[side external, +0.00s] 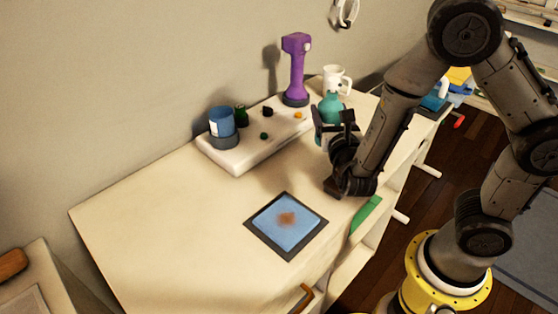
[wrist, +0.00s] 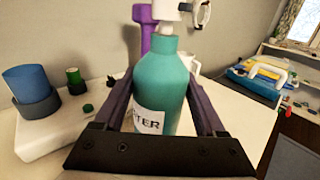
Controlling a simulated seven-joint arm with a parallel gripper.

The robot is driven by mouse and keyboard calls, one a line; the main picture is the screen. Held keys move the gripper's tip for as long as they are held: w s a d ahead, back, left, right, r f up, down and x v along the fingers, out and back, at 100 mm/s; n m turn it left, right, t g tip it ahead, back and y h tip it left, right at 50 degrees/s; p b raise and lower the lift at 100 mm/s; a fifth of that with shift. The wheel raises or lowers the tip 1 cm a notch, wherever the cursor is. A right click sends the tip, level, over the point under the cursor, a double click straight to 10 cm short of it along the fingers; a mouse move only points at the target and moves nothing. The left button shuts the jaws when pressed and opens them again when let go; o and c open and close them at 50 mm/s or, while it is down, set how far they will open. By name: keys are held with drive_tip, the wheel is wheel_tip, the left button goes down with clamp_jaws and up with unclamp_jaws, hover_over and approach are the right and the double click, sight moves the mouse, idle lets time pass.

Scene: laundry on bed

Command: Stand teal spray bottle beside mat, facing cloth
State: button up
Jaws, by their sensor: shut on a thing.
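The teal spray bottle (wrist: 160,85) stands upright between the fingers of my gripper (wrist: 165,110), which is shut on it. It has a white spray head and a white label with dark letters. In the side external view the teal bottle (side external: 330,107) is partly hidden by my gripper (side external: 335,125), at the right end of the dresser top. The blue cloth (side external: 285,220) with a brown stain lies on a dark mat (side external: 257,238) near the front edge, left of and nearer than the bottle. I cannot tell whether the bottle touches the surface.
A white tray (side external: 235,163) behind holds a blue cup-like container (side external: 222,122), a green container (side external: 240,115) and several small items. A purple device (side external: 295,70) and a white mug (side external: 337,77) stand near the bottle. The dresser top left of the mat is clear.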

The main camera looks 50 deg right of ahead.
drive_tip(key=s+a+r+m+g+h, duration=0.1)
drive_tip(key=s+r, duration=0.3)
drive_tip(key=s, duration=0.2)
drive_tip(key=shift+w+d+f, duration=0.15)
drive_tip(key=shift+w+f, duration=1.95)
drive_tip(key=shift+w, duration=0.2)
drive_tip(key=shift+w+d+f, duration=0.15)
drive_tip(key=shift+w+f, duration=2)
drive_tip(key=shift+w, duration=0.15)
drive_tip(key=shift+w+d+f, duration=0.15)
drive_tip(key=shift+w+f, duration=1.95)
drive_tip(key=shift+w, duration=0.2)
drive_tip(key=shift+f, duration=0.15)
drive_tip(key=o, duration=1.6)
drive_tip(key=shift+c, duration=0.2)
